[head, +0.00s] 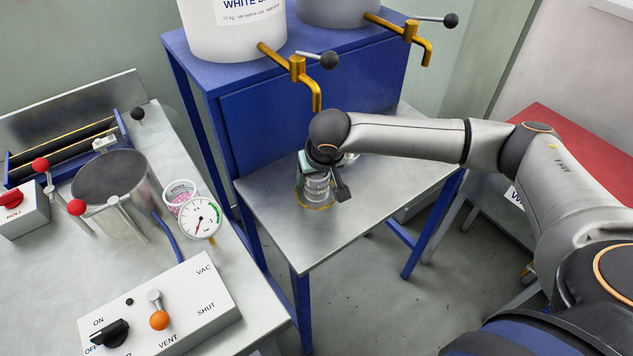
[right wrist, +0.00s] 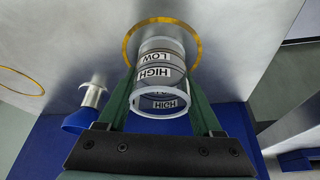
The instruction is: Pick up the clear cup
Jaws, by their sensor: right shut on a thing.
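The clear cup (head: 317,187) is upright over a yellow ring (head: 327,206) on the metal shelf, under the front brass tap. In the right wrist view the cup (right wrist: 158,74) shows bands marked HIGH and LOW, and its open rim faces the camera. The inside looks empty. My right gripper (head: 322,168) is shut on the cup, with a green finger on either side of its wall. I cannot tell whether the cup's base touches the shelf. My left gripper is not in view.
The front brass tap (head: 299,72) stands close behind my right wrist, below a white tub (head: 232,40). A bench at the left holds a steel chamber (head: 140,190), a gauge (head: 201,217), a small pink-filled cup (head: 180,194) and a switch box (head: 165,310). The shelf's front is clear.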

